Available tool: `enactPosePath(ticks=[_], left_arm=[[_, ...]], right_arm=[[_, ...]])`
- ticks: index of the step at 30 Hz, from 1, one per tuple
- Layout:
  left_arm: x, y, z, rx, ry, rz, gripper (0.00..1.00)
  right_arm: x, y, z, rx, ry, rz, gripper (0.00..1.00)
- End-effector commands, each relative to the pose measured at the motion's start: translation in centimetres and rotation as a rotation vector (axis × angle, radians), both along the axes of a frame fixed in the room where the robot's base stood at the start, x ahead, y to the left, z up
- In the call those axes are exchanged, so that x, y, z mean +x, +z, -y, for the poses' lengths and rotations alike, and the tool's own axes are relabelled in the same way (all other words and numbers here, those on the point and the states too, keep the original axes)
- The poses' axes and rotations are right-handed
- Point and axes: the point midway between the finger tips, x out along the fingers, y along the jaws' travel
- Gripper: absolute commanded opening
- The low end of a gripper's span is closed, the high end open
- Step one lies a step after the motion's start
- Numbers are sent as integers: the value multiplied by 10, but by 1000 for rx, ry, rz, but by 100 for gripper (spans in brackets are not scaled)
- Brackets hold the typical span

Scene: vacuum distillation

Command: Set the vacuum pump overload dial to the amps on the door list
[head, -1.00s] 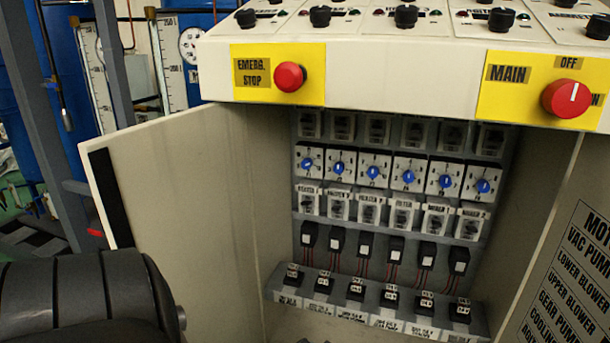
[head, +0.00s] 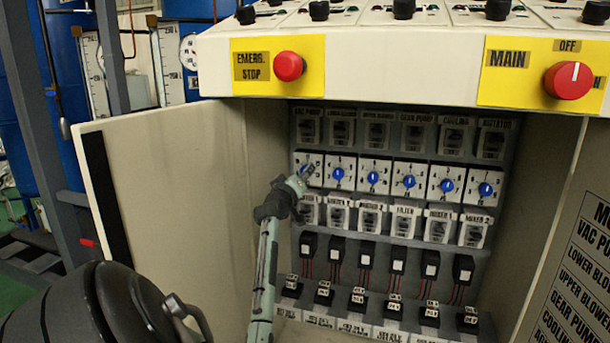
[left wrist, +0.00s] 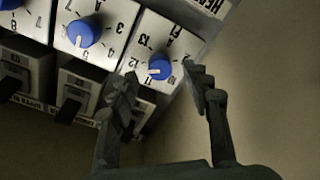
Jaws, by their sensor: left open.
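The vacuum pump overload dial is the leftmost of the dial row, under the VAC PUMP label. Its white plate (head: 313,159) shows in the head view, its blue knob mostly hidden behind my left gripper (head: 303,174). In the left wrist view, upside down, the blue knob (left wrist: 161,67) lies between and beyond the fingertips of my left gripper (left wrist: 162,80), which is open. The knob's white mark points left and slightly down, near the 11 and 12; the exact reading is unclear. The door list (head: 575,265) shows motor names; its amps are out of frame.
More blue dials (head: 373,177) sit to the right in the row, with switches above and below. The open cabinet door (head: 175,195) stands left of my arm. A red emergency stop button (head: 289,67) and red main switch (head: 568,80) are on the overhanging panel above.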

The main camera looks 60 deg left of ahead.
Motion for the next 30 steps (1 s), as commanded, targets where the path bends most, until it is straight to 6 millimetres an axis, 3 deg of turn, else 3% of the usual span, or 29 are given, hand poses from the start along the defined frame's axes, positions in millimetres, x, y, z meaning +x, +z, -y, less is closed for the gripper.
enactPosePath(ticks=[6, 16, 28, 30], left_arm=[[20, -1, -16, 0, -1, -1, 48], [23, 0, -19, 2, -1, -3, 48], [23, -1, -19, 1, -1, -4, 0], [23, -1, -19, 1, -1, -4, 0]], right_arm=[[9, 4, -8, 17, 17, 48, 40], [11, 6, -10, 20, 21, 58, 40], [11, 5, -10, 20, 20, 58, 40], [11, 5, -10, 20, 20, 58, 40]])
